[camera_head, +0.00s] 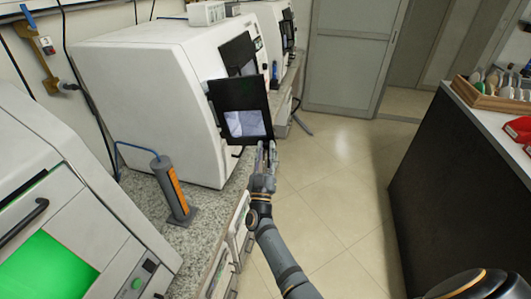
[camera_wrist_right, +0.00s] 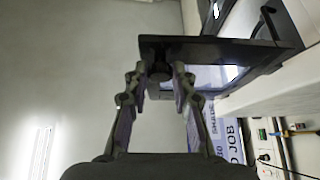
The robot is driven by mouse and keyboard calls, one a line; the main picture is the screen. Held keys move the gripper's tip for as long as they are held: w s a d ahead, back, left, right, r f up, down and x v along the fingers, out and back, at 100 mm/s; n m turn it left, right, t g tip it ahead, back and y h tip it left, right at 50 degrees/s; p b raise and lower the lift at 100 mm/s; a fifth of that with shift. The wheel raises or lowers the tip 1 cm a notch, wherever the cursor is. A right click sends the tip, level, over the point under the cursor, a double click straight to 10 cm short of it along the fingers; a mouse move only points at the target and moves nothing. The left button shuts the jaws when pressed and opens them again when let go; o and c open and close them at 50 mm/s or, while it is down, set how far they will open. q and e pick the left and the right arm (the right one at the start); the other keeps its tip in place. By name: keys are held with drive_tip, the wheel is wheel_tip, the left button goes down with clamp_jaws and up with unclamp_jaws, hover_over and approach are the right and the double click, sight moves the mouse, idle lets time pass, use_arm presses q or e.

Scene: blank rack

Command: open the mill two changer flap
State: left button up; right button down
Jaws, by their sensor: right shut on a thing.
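The changer flap (camera_head: 226,95) is a black panel with a clear window, on the front of the white mill (camera_head: 135,85) in the middle of the head view. It stands swung out from the mill's front. My right gripper (camera_head: 267,150) is at the flap's lower right edge. In the wrist view the right gripper (camera_wrist_right: 160,78) is shut on the flap's dark round knob (camera_wrist_right: 160,71), with a fingertip on each side. The flap (camera_wrist_right: 205,48) reaches to the right from there. The opening behind the flap is mostly hidden. My left gripper is not in view.
A green-windowed machine (camera_head: 85,220) stands at near left. A grey-orange cylinder (camera_head: 172,188) with a blue hose stands on the granite counter (camera_head: 195,232). Another white machine (camera_head: 268,22) is farther back. A dark-fronted counter (camera_head: 435,185) is at right. The floor (camera_head: 330,190) between is clear.

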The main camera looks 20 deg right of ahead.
drive_tip(key=shift+r, duration=0.1)
idle(0.3)
drive_tip(key=c, duration=1.1)
unclamp_jaws()
